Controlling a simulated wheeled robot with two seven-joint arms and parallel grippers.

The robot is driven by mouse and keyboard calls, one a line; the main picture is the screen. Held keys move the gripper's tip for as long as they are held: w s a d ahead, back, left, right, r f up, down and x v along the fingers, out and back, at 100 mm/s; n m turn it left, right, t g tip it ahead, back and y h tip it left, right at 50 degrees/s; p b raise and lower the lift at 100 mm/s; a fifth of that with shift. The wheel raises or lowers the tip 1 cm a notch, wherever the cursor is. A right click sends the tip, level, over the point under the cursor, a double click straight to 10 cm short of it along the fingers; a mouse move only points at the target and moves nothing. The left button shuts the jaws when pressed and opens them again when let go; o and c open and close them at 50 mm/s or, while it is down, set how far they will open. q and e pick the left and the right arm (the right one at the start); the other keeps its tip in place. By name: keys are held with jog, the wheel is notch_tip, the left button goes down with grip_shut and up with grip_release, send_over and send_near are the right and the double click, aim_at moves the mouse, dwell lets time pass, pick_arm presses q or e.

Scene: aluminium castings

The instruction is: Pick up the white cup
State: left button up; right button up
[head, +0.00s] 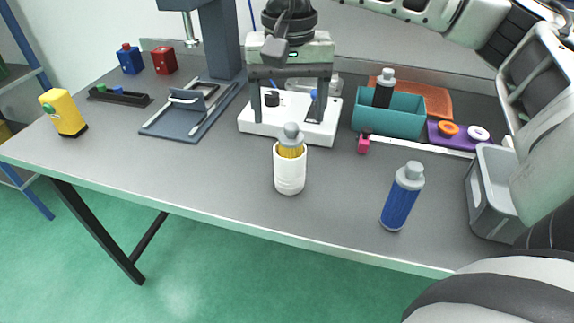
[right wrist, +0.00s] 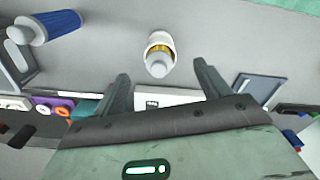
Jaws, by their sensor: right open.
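The white cup (head: 289,178) stands upright near the front edge of the grey table, at the middle of the head view. Yellow contents and a grey rounded top show at its mouth. My right gripper (head: 289,112) is above the table, behind the cup in the head view, with its two fingers spread and nothing between them. In the right wrist view the cup (right wrist: 160,40) lies ahead of the open fingers (right wrist: 162,70), roughly centred between them and apart from both. My left gripper is not in view.
A blue bottle (head: 401,200) stands right of the cup, with a grey bin (head: 480,190) beyond. A teal bin (head: 390,121) holding a dark bottle, a small pink item (head: 364,144) and a white base (head: 260,127) are behind.

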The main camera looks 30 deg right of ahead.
aim_at(289, 129)
notch_tip(289, 129, down, 4)
jog(key=shift+f, duration=0.5)
jog(key=f, duration=0.1)
jog(key=f+p, duration=0.1)
jog(key=f, duration=0.2)
jog(key=shift+w+d+f, duration=0.25)
jog(key=shift+w+d, duration=0.05)
jog(key=shift+d, duration=0.1)
jog(key=shift+f, duration=0.15)
jog(key=c, duration=1.4)
